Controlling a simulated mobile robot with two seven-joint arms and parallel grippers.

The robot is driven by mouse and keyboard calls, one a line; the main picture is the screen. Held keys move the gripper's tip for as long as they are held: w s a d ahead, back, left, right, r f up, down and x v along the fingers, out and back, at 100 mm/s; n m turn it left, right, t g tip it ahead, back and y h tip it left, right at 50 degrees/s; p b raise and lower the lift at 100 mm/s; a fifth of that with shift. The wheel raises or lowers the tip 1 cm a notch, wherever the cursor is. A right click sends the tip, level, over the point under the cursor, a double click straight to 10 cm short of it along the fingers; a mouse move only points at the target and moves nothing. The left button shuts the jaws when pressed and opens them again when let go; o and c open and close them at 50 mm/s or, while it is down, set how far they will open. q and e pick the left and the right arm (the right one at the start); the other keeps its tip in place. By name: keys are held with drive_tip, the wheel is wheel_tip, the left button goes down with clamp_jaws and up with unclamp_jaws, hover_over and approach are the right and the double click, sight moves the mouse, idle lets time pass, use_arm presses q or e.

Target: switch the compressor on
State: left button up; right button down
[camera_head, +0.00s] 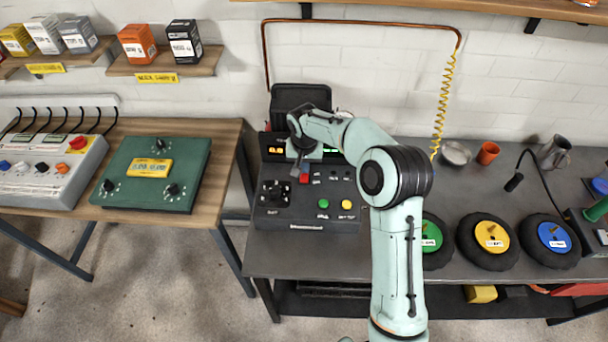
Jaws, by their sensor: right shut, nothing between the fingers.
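A dark control console (270,218) stands at the left end of the grey bench. It has a lit display (275,151), a red switch (304,178), a green button (323,203), a yellow button (346,204) and a black cross-shaped control (273,192). My right gripper (300,168) is shut and empty, pointing down just above the red switch; I cannot tell if it touches. My right arm hides part of the console's right side and display. My left gripper is not in view.
Wheels with green, yellow (491,236) and blue hubs lie along the bench front. A metal bowl (455,153), an orange cup (488,152) and a grey jug (554,152) stand behind. A wooden table (225,150) holds a green panel (190,160) at left.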

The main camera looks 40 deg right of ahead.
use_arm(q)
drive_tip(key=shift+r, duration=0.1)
use_arm(e)
drive_tip(key=shift+r+p, duration=1.6)
drive_tip(key=shift+r, duration=1.8)
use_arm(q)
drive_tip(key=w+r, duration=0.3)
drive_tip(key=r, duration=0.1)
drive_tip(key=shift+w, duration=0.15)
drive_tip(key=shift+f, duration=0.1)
use_arm(e)
drive_tip(key=shift+f, duration=0.1)
